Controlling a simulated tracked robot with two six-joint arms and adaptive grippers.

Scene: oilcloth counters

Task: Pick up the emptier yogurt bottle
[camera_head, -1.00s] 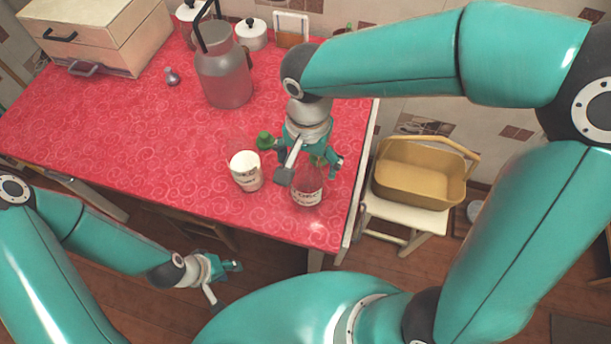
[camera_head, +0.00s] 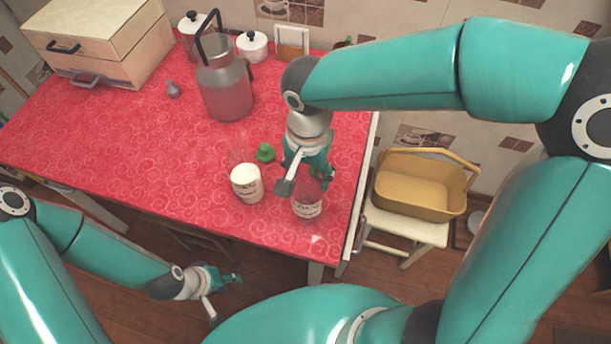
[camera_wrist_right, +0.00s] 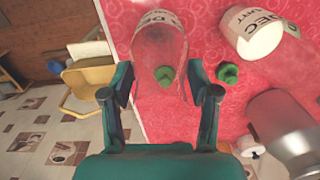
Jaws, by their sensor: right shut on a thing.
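A clear, mostly empty-looking yogurt bottle (camera_head: 307,207) with a white label stands near the right front corner of the red table. It also shows between the fingers in the right wrist view (camera_wrist_right: 160,42), with something green at its near end. My right gripper (camera_head: 312,172) is shut on this bottle. A second yogurt bottle (camera_head: 246,184), with white contents in its lower part, stands just to its left; it also shows in the right wrist view (camera_wrist_right: 252,32). My left gripper (camera_head: 228,279) hangs empty off the table's front edge; its finger opening is unclear.
A metal can (camera_head: 226,92), a white lidded pot (camera_head: 252,46) and a wooden box (camera_head: 100,45) stand farther back. A yellow basket (camera_head: 420,187) is right of the table. The table's left middle is clear.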

